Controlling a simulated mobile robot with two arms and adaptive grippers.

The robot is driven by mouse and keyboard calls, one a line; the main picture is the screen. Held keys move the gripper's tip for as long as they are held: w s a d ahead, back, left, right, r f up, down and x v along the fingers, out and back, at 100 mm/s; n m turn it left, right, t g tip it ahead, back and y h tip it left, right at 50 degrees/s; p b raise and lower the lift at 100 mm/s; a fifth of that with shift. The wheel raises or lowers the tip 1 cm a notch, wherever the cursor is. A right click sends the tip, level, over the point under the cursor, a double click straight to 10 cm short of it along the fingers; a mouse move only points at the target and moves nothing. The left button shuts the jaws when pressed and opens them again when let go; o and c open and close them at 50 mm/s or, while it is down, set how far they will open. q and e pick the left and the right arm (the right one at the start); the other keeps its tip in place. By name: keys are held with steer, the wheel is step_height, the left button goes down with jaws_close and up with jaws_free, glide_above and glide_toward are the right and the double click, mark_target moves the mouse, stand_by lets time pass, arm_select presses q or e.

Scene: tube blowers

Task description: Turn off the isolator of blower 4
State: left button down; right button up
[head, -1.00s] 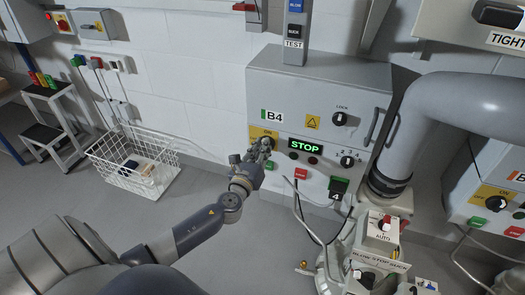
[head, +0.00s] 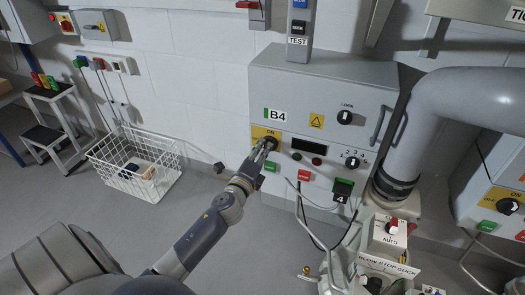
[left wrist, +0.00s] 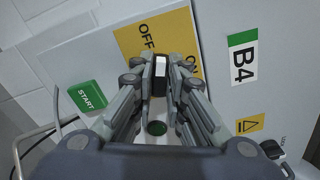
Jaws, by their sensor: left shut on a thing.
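The grey blower box marked B4 (head: 279,115) hangs on the wall; a "4" tag shows at its lower right. Its isolator is a black knob (left wrist: 160,76) with a white stripe on a yellow ON/OFF plate (left wrist: 138,62), which also shows in the head view (head: 259,132). My left gripper (head: 268,145) is shut on this knob; in the left wrist view its fingers (left wrist: 160,80) sit on both sides. The stripe lies along the fingers, its end towards the OFF word, with ON to one side. The box's display (head: 310,148) is dark. My right gripper is not in view.
Green START (left wrist: 88,96) and red (head: 304,175) buttons sit below the isolator. A LOCK knob (head: 344,117) and a numbered selector (head: 352,163) are to the right. A thick grey pipe (head: 440,110) stands right of the box. A white wire basket (head: 150,190) is on the floor.

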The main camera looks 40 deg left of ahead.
arm_select(q)
steer(key=n, duration=0.2)
steer(key=shift+f+n, duration=0.15)
steer(key=shift+n, duration=0.15)
steer(key=shift+a+f+n, duration=0.1)
steer(key=shift+n, duration=0.8)
steer(key=c, duration=1.6)
jaws_free()
steer(key=v, duration=1.2)
steer(key=shift+s, duration=0.1)
